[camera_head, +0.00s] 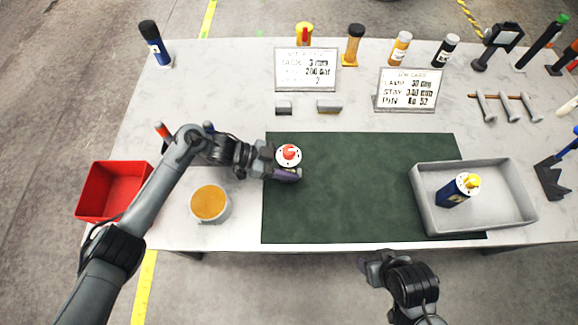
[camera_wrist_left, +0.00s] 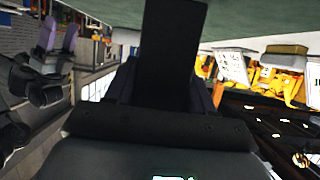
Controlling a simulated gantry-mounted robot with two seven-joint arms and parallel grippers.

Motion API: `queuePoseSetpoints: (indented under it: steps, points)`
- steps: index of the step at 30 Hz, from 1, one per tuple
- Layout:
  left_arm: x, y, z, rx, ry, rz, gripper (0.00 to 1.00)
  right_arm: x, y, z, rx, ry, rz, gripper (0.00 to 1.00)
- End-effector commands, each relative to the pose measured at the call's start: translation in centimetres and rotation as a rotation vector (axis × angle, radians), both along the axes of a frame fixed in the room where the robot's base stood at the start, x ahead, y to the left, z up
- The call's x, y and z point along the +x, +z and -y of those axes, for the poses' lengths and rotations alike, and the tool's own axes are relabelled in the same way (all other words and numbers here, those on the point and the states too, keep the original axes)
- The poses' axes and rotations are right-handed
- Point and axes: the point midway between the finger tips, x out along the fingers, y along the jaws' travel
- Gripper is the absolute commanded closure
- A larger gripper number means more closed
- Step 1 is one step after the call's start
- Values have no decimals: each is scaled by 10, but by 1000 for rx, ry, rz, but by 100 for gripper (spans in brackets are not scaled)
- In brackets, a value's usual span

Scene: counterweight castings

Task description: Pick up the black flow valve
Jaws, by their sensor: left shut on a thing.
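The black flow valve shows from above in the head view as a white round top with a red knob (camera_head: 289,154), at the left part of the green mat (camera_head: 350,200). My left gripper (camera_head: 286,164) is shut on it from the left side. In the left wrist view its black body (camera_wrist_left: 172,50) fills the space between the fingers. I cannot tell whether its base touches the mat. My right gripper (camera_head: 371,268) is in front of the table's near edge, empty; its two purple fingertips (camera_wrist_left: 59,35) stand apart in the left wrist view.
A grey tray (camera_head: 425,205) at the right holds a blue bottle with a yellow top (camera_head: 459,190). A red bin (camera_head: 112,190) and an orange-filled cup (camera_head: 209,203) are at the left. Two signs (camera_head: 306,70) (camera_head: 407,90) and several bottles stand behind. The mat's middle is clear.

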Motion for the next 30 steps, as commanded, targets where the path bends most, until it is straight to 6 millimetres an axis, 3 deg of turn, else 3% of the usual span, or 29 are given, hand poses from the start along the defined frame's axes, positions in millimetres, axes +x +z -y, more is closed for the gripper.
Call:
queuePoseSetpoints:
  steps: [4, 15, 22, 30]
  points:
    - [0, 28, 2, -3, -1, 8, 100, 0, 5, 0, 0, 0, 0, 41]
    - [-39, 69, 66, -6, -3, 5, 100, 0, 14, 1, -5, 4, 1, 41]
    - [-53, 86, 90, -4, -2, 4, 100, 0, 16, 2, -9, 5, 0, 41]
    - [-59, 92, 100, -3, 1, 2, 100, 0, 16, 2, -8, 6, 0, 41]
